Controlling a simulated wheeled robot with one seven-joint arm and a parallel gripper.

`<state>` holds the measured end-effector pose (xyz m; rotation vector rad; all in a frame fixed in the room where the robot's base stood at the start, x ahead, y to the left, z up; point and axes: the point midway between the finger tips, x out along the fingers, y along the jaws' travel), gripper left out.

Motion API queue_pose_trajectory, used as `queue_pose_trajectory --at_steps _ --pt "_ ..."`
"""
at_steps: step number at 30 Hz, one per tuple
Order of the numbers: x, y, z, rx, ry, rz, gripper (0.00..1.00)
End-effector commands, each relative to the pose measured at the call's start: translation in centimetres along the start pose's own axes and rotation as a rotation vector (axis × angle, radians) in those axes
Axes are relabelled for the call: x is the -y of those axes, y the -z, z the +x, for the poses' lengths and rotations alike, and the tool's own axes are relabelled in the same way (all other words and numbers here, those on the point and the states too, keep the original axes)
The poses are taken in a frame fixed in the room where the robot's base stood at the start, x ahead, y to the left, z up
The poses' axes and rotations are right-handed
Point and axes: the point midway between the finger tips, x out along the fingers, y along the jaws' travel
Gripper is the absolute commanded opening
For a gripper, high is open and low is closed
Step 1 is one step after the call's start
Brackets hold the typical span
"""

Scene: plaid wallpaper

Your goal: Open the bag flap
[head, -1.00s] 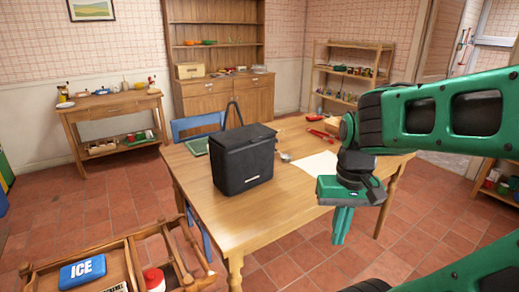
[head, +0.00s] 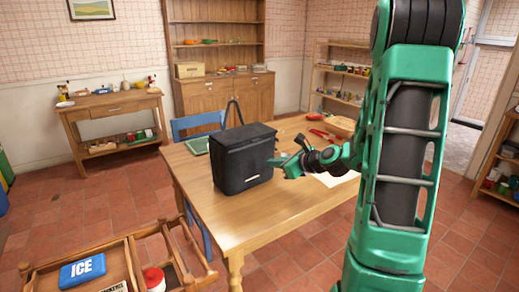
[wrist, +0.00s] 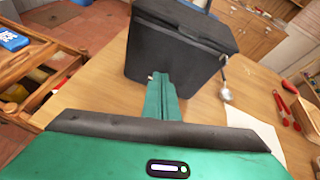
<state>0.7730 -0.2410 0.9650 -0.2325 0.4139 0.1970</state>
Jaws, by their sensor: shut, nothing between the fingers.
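The black bag (head: 243,162) stands upright on the wooden table, with its flap (head: 243,137) lying closed over the top and a handle loop rising behind. In the wrist view the bag (wrist: 175,50) is straight ahead, its front face towards me. My gripper (head: 276,163) is at the bag's right side in the head view, its fingers pointing at it. In the wrist view the shut, empty fingers (wrist: 160,78) overlap the lower front of the bag. I cannot tell whether they touch it.
The wooden table (head: 245,222) has free room in front of the bag. A spoon (wrist: 226,88), red-handled tool (wrist: 287,110) and white paper (wrist: 252,137) lie to the bag's right. A blue chair (head: 197,124) stands behind. A wooden trolley with a blue ice pack (head: 82,270) is at lower left.

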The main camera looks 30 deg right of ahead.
Motion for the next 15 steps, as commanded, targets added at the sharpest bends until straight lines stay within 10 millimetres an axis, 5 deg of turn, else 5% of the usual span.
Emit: queue_pose_trajectory --at_steps 8,15 --pt "2.5 -0.8 0.9 0.092 0.054 0.225 0.00" --pt "2.6 -1.1 4.3 0.091 0.051 0.223 0.00"
